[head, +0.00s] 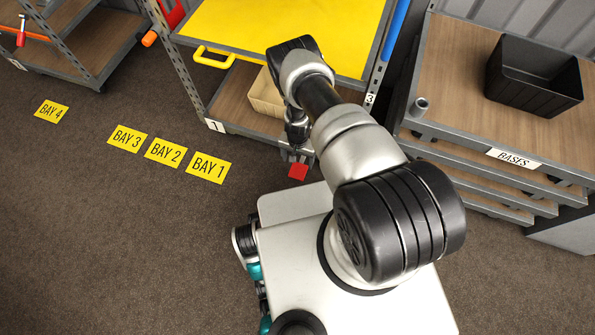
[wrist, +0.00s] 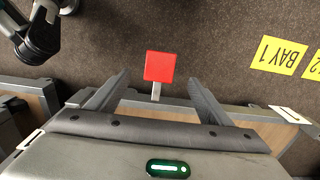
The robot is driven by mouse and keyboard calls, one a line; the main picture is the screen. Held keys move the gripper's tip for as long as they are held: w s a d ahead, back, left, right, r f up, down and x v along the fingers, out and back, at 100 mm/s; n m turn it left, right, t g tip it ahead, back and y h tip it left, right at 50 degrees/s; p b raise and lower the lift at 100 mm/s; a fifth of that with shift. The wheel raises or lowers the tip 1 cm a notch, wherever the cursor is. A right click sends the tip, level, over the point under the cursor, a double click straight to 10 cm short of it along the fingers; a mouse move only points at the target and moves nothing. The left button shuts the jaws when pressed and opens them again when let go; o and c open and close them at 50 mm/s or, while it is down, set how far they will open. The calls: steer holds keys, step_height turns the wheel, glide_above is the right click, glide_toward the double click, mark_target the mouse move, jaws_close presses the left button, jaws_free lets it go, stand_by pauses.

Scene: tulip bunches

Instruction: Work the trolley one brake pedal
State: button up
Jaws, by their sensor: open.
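The brake pedal is a red square plate (head: 298,172) low at the front edge of a trolley (head: 240,131) labelled 1 on its left corner. In the wrist view the red pedal (wrist: 160,66) stands out on a short grey stem from the trolley edge. My gripper (head: 296,156) points down just above and behind the pedal in the head view. Its fingers are spread apart and empty, and in the wrist view the pedal appears between and slightly beyond the fingertips (wrist: 160,77). I cannot tell whether they touch it.
The trolley has a yellow top (head: 270,30), a yellow handle (head: 213,57) and a tan box (head: 266,97) on its lower shelf. A rack labelled BASES (head: 515,160) with a black bin (head: 535,80) stands at right. Yellow floor labels, including BAY 1 (head: 208,168), lie left on clear carpet.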

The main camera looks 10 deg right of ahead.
mark_target(298, 172)
step_height(298, 172, down, 10)
steer(key=b, duration=0.3)
steer(key=shift+f+b, duration=0.15)
steer(key=shift+b, duration=0.25)
